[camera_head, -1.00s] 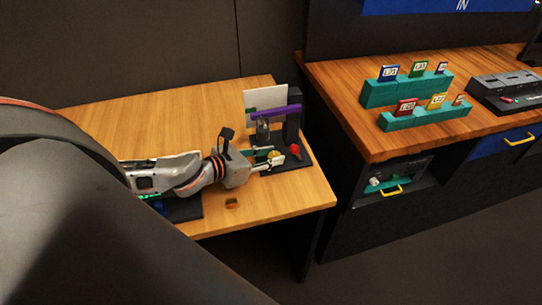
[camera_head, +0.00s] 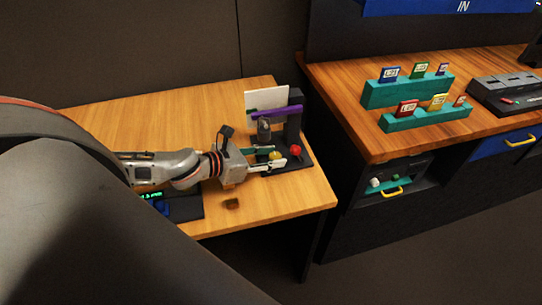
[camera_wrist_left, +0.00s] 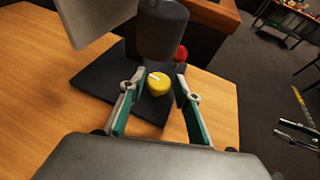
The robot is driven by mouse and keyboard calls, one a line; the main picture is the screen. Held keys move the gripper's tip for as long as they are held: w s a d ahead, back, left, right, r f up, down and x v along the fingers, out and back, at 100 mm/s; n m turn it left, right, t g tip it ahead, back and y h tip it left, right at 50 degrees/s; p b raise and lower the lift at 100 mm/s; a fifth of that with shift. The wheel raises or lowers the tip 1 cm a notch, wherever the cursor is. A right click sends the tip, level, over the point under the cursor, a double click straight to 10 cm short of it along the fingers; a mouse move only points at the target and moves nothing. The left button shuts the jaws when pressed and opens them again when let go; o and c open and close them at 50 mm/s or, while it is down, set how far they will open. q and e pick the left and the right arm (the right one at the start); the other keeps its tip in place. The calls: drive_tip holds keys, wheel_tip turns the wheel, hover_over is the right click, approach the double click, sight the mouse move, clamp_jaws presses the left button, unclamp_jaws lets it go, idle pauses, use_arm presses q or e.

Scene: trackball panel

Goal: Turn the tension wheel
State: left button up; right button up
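A yellow round knob with a white mark (camera_wrist_left: 158,84) sits on a dark base plate (camera_wrist_left: 95,80). I take it for the tension wheel, but no label shows. It also shows in the head view (camera_head: 276,155). My left gripper (camera_wrist_left: 160,72) is open, with one finger on each side of the yellow knob and a visible gap to each finger. A dark cylinder (camera_wrist_left: 162,30) hangs just behind the knob, and a red ball (camera_wrist_left: 181,53) is beyond the right finger.
The panel has a black post (camera_head: 294,115), a purple bar (camera_head: 277,112) and a white board (camera_head: 266,98). A dark box with green digits (camera_head: 184,207) lies under my left arm. A small brown object (camera_head: 231,203) lies near the wooden table's front edge.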

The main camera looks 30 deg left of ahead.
sight(272, 157)
use_arm(q)
drive_tip(key=shift+v, duration=5.95)
